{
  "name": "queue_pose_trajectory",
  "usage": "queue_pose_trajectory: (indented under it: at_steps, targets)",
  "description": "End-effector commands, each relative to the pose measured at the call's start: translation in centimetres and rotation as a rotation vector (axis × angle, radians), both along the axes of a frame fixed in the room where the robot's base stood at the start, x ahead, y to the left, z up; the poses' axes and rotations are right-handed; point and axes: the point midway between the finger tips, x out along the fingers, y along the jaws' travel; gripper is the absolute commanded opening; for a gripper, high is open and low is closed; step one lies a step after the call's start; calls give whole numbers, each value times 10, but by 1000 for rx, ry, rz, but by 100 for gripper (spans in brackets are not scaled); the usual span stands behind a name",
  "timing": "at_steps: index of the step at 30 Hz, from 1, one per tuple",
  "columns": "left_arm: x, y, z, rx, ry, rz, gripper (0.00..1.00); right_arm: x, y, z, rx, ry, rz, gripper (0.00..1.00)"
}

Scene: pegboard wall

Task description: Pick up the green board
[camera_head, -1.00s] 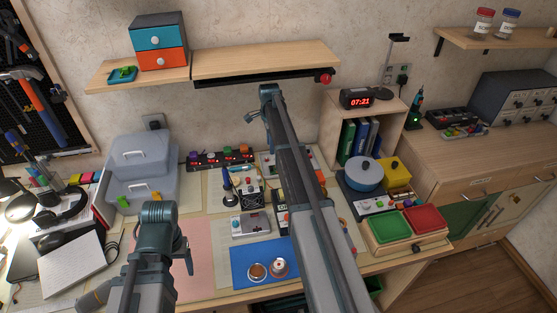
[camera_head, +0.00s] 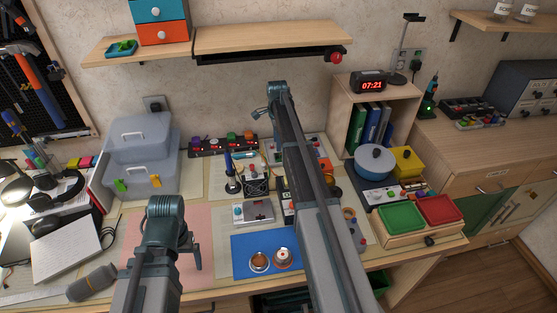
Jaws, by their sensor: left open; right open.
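A small green piece (camera_head: 124,46) lies in a teal tray on the left part of the wall shelf. It may be the green board; it is too small to tell. My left gripper (camera_head: 190,252) is low over the pink mat at the left-centre of the desk, well below that shelf. My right gripper (camera_head: 266,108) is at the far end of the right arm, near the wall under the shelf. Both are open and hold nothing that I can see. Their fingers are largely hidden behind my own links.
Blue and orange drawers (camera_head: 161,22) stand beside the teal tray. A wooden shelf (camera_head: 268,40) overhangs the desk. Clear bins (camera_head: 140,155), a blue mat (camera_head: 247,245), a green tray (camera_head: 402,218) and a red tray (camera_head: 440,209) crowd the desk. The pink mat (camera_head: 140,225) has bare room.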

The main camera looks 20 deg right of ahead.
Motion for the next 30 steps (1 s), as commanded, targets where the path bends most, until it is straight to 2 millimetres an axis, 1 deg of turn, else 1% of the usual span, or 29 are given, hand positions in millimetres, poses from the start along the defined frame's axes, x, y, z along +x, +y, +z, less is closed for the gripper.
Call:
queue_pose_trajectory:
  at_steps: [5,12,14,17,23,24,25,29,30]
  targets:
    - [0,0,-14,0,0,0,92,-3,2,-14,0,0,0,60]
    - [0,0,-44,0,0,0,92,-6,6,-44,0,0,0,60]
    - [0,0,-50,0,0,0,92,-6,6,-50,0,0,0,60]
    - [0,0,-53,0,0,0,92,-6,6,-53,0,0,0,60]
    - [0,0,-51,0,0,0,92,-6,5,-51,0,0,0,60]
    - [0,0,-51,0,0,0,92,-6,5,-51,0,0,0,58]
    - [0,0,-51,0,0,0,92,-6,5,-51,0,0,0,53]
    - [0,0,-51,0,0,0,92,-6,5,-51,0,0,0,29]
    - [0,0,-51,0,0,0,92,-6,5,-51,0,0,0,22]
